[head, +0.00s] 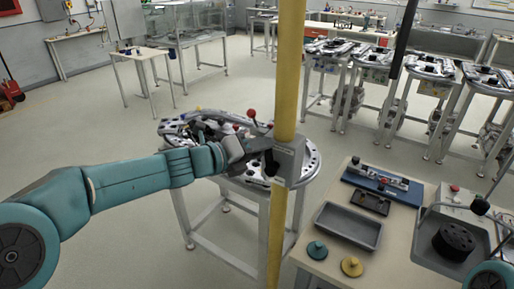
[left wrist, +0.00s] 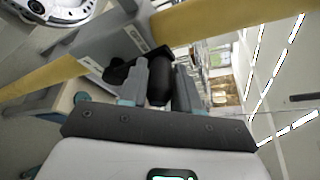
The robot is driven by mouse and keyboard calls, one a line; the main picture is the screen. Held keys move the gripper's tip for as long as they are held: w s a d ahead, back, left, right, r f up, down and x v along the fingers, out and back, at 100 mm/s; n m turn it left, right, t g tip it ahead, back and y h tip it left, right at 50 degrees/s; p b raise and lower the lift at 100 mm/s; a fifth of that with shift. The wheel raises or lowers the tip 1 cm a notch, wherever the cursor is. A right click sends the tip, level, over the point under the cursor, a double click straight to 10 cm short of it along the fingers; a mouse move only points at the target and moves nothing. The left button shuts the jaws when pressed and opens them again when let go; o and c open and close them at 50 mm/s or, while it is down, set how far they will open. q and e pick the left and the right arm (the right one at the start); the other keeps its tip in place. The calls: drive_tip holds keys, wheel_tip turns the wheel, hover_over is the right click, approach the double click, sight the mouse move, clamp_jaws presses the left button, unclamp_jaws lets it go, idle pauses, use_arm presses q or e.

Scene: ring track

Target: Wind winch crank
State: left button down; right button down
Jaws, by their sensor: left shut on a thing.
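The winch is a grey box (head: 290,158) mounted on an upright yellow post (head: 290,60) in the middle of the head view. Its dark crank is mostly hidden there behind my left gripper (head: 262,157), which reaches in from the left. In the left wrist view, the left gripper's (left wrist: 158,86) two grey fingers stand on either side of the black crank handle (left wrist: 159,85) and are shut on it. The grey winch plate (left wrist: 108,45) and yellow post (left wrist: 215,20) lie just beyond. My right gripper is not visible.
A round ring-track table (head: 310,165) stands right behind the post. Open floor (head: 100,135) lies left.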

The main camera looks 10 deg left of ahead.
use_arm(q)
drive_tip(key=c, duration=1.1)
unclamp_jaws()
drive_tip(key=shift+f, duration=0.15)
drive_tip(key=shift+o, duration=1)
drive_tip(key=shift+w+d, duration=0.1)
drive_tip(key=shift+w, duration=0.05)
drive_tip(key=v, duration=1.6)
drive_tip(key=shift+s+b, duration=0.2)
drive_tip(key=shift+b, duration=0.2)
